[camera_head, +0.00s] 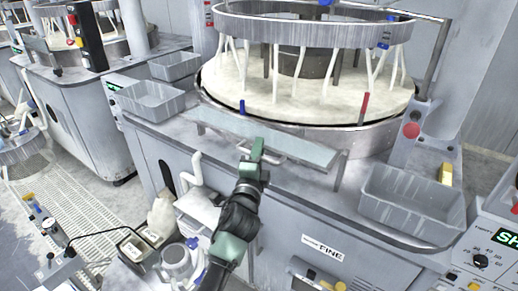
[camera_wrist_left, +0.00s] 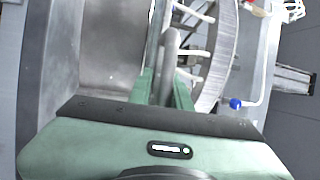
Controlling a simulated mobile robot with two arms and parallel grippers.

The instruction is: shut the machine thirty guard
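The guard (camera_head: 310,150) is a clear panel along the front of the machine labelled FINE (camera_head: 322,247). It lies low and nearly flat in front of the round cream platen (camera_head: 300,95), leaving the platen uncovered. No number thirty is readable on the machine. A grey bar handle (camera_head: 272,158) sits at the guard's middle; it also shows in the left wrist view (camera_wrist_left: 170,50). My left gripper (camera_head: 254,150) is at this handle. In the left wrist view its green fingers (camera_wrist_left: 164,82) stand either side of the bar; whether they press on it is unclear. My right gripper is not in view.
Grey bins stand left (camera_head: 152,100) and right (camera_head: 410,200) of the guard. A post with a red button (camera_head: 411,130) rises at the right. A metal ring (camera_head: 310,28) with hanging white tubes is above the platen.

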